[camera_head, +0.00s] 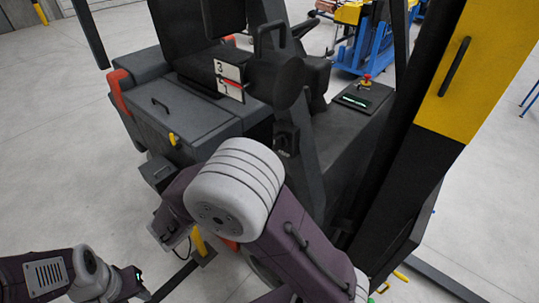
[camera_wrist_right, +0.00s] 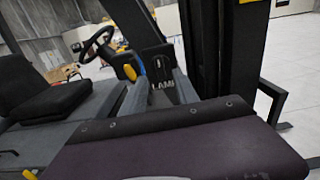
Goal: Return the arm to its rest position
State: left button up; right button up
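My right arm (camera_head: 235,190) is raised and bent in the middle of the head view, with a large grey joint and dark purple links. One link runs from the joint down to the lower right; another part shows at its lower left. My left arm (camera_head: 40,275) reaches in at the lower left, ending in a dark part with a small green light. No fingers show clearly on either arm. In the right wrist view, a dark purple link of mine (camera_wrist_right: 190,155) fills the lower part, with no fingers in sight.
A dark grey forklift (camera_head: 200,112) stands close behind my right arm; it also shows in the wrist view (camera_wrist_right: 50,95) with its seat and steering wheel. A black and yellow post (camera_head: 440,120) rises at right. A blue cart (camera_head: 365,50) stands farther back. Bare floor (camera_head: 50,140) lies at left.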

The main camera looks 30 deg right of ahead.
jog(key=v, duration=0.3)
jog(key=shift+b, duration=0.3)
